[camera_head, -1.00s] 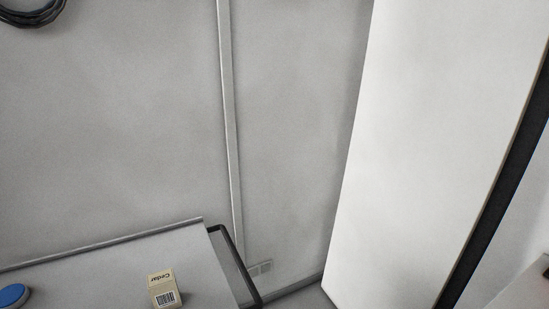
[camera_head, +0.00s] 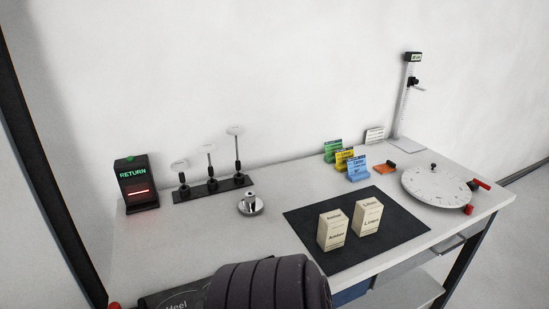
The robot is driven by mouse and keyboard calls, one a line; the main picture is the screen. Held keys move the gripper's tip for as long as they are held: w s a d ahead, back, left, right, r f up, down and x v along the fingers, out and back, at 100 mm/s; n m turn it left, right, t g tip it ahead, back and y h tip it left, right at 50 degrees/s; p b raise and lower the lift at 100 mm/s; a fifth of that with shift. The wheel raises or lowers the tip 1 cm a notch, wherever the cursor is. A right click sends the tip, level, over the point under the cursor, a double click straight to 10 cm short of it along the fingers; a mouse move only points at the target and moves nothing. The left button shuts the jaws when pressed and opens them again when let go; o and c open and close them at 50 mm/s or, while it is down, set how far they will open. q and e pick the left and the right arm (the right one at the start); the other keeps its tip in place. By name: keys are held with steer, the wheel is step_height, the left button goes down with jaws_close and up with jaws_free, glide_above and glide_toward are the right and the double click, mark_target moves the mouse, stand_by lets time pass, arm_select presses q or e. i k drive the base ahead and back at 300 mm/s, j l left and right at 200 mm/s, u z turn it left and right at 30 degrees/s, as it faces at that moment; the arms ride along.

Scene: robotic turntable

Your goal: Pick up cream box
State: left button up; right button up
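Two cream boxes stand upright on a black mat (camera_head: 300,217) on the table. The left cream box (camera_head: 333,230) is nearer to me. The right cream box (camera_head: 367,216) stands a little farther back, with a narrow gap between them. Both have dark printed labels too small to read surely. Neither of my grippers is in view, so I cannot see their fingers or what they hold.
A round white dial (camera_head: 437,186) and blue, yellow and green card holders stand right. A RETURN display (camera_head: 136,184), a stand rack (camera_head: 211,188) and a metal disc (camera_head: 250,205) are left. A dark ribbed shape (camera_head: 268,284) covers the front edge.

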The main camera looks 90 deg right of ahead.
mark_target(368, 212)
steer(key=z, duration=3.45)
steer(key=u, duration=1.65)
steer(key=i+l+z, duration=0.1)
steer(key=l+z, duration=0.35)
steer(key=i+l+z, duration=0.15)
steer(key=l+z, duration=0.35)
